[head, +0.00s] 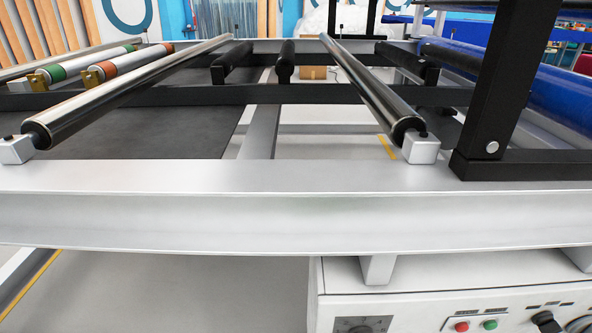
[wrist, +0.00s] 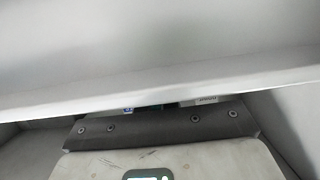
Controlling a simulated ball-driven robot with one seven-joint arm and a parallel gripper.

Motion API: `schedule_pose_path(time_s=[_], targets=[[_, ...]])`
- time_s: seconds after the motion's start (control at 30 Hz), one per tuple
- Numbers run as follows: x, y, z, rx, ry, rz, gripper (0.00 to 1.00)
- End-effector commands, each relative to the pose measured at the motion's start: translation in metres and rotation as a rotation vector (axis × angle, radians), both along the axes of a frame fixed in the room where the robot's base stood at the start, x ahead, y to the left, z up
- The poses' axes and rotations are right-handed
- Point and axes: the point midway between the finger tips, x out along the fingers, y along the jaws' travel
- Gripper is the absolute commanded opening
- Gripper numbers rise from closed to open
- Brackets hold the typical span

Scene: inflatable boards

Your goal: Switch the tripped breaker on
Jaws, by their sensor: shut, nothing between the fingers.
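No breaker can be made out in either view. In the head view, a white control cabinet (head: 420,275) stands low at the front right, under the silver beam. Its front face is cut off by the picture's lower edge. The wrist view looks in close on pale grey surfaces, with a dark strip with screws (wrist: 155,125) and a whitish worn body (wrist: 200,160) below it. A small blue mark (wrist: 128,109) and a pale label (wrist: 206,100) show in a narrow gap above the strip. The label's text is unreadable. My gripper's fingers show in neither view.
A long silver beam (head: 240,215) crosses the head view above the cabinet. Chrome rollers (head: 130,90) and a black post (head: 505,80) stand beyond. Floor is open at lower left.

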Motion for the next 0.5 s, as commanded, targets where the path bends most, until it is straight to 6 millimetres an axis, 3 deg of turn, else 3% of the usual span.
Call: schedule_pose_path(time_s=[0.5], targets=[[-0.017, 0.0, -0.007, 0.001, 0.001, 0.0, 0.0]])
